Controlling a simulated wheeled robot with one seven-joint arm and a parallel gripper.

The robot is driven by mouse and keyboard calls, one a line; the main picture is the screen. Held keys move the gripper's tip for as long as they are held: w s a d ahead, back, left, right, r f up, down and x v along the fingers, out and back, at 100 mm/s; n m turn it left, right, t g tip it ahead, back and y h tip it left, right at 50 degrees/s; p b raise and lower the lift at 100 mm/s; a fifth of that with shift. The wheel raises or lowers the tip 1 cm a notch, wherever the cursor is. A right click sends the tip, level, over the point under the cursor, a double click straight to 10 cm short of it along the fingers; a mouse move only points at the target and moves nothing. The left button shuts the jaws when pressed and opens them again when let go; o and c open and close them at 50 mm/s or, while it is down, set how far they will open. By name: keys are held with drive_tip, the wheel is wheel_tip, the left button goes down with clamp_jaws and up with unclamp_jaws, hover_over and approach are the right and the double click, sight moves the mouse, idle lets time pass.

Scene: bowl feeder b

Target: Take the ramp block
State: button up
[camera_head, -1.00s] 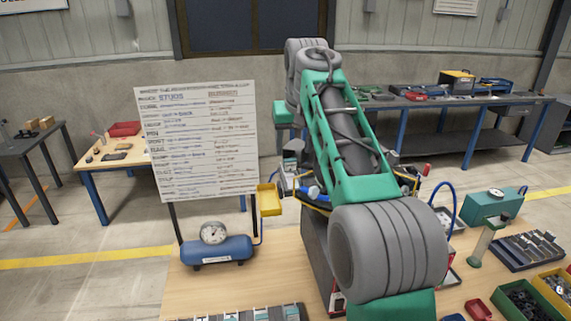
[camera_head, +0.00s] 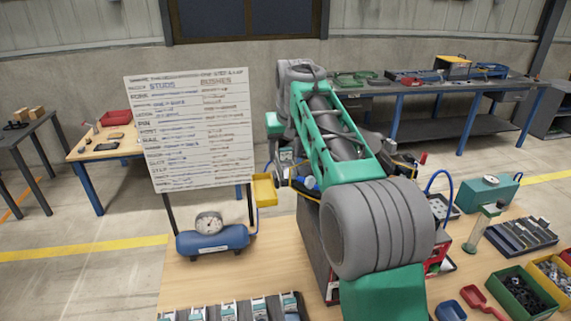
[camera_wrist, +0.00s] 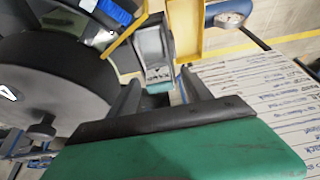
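A grey block with a teal lower edge and a label that seems to read "RAMP" (camera_wrist: 155,62) stands just ahead of my gripper in the wrist view. My gripper (camera_wrist: 162,92) has its two dark fingers spread apart. The block lies beyond the gap between them, and I cannot tell whether the fingertips touch it. In the head view my arm hides the gripper. A small grey and white piece (camera_head: 287,157) shows left of my arm there, but I cannot be sure it is the same block.
A yellow tray (camera_head: 264,190) sits beside the work area and also shows in the wrist view (camera_wrist: 188,30). A large dark round bowl (camera_wrist: 55,88) is close on the left. A sign board (camera_head: 190,130) and blue tank (camera_head: 212,241) stand left of my arm.

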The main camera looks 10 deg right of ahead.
clamp_jaws()
idle(0.4)
drive_tip(key=shift+r, duration=0.15)
